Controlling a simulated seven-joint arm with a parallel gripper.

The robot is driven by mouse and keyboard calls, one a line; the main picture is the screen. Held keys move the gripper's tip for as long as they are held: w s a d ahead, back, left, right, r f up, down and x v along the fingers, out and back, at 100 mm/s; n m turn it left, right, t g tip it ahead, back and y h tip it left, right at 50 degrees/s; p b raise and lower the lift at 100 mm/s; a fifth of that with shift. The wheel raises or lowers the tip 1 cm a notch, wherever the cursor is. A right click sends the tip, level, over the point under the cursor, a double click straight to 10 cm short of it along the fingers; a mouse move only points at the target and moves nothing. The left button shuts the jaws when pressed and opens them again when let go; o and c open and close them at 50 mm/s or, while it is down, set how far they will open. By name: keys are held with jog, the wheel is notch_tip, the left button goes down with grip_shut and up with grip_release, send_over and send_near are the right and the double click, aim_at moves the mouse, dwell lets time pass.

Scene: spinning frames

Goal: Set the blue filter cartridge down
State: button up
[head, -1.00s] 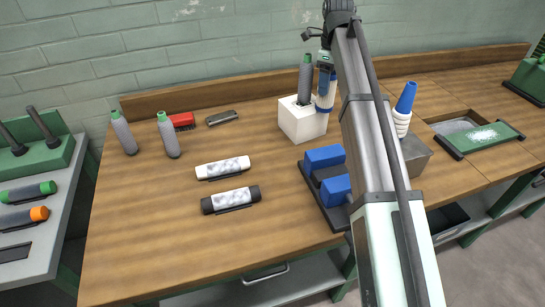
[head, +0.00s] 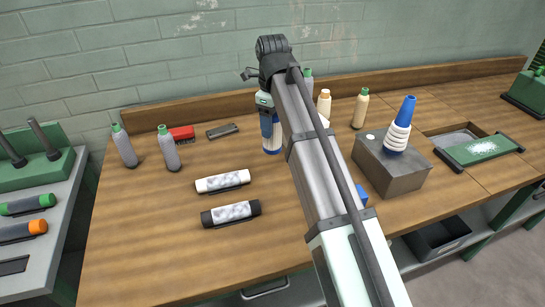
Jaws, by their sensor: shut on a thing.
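Two grey green-capped bottles (head: 168,148), a red brush (head: 182,133) and two pale-labelled cylinders (head: 222,181) stand or lie to the left. A grey block (head: 385,178) with a blue-and-white cone (head: 399,130) is at right. Front left bench is clear.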

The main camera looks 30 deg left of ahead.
aim_at(273, 147)
jog(key=shift+f, duration=4.4)
jog(key=shift+f, duration=0.15)
jog(key=o, duration=1.1)
jog(key=shift+o, duration=0.2)
notch_tip(273, 147, up, 12)
jog(key=shift+r, duration=0.2)
